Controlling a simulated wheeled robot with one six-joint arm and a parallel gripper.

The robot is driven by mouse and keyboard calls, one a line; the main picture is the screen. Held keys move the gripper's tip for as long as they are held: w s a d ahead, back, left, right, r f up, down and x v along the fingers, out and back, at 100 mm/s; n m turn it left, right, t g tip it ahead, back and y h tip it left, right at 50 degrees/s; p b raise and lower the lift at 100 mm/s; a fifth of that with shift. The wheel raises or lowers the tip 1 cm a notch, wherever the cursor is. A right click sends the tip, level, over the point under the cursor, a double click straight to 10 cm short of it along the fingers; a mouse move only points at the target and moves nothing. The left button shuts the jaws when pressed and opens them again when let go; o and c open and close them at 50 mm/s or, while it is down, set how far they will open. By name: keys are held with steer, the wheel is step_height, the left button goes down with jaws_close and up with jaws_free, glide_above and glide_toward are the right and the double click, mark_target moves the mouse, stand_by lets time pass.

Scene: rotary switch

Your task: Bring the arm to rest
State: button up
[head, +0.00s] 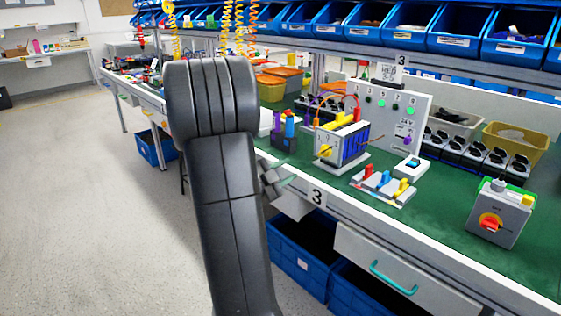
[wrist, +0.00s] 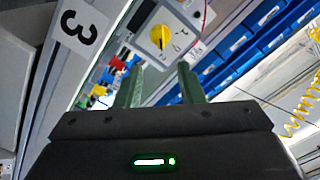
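My arm (head: 225,170) stands upright in the left-middle of the head view, folded at the top. My gripper (wrist: 160,64) shows in the wrist view with two green fingers apart and nothing between them. In the head view it is mostly hidden behind the arm, near the bench's front edge. The grey rotary switch box (head: 499,218) with a red knob (head: 490,223) on a yellow plate stands at the bench's right front, well away from my gripper. A yellow knob (wrist: 158,38) on a white panel shows beyond the fingers in the wrist view.
The green-topped bench (head: 440,205) holds a blue-and-white device (head: 343,143), a board with coloured blocks (head: 382,186) and a grey panel (head: 388,112). Blue bins (head: 460,40) line the shelf above. A drawer (head: 385,270) is below. Open floor (head: 90,210) lies left.

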mark_target(321, 154)
steer(key=b+x, duration=0.1)
steer(key=x, duration=1.3)
steer(key=shift+r, duration=0.1)
steer(key=shift+a+n+p, duration=0.1)
steer(key=shift+n+p, duration=0.3)
steer(key=shift+n, duration=0.4)
steer(key=shift+s, duration=0.1)
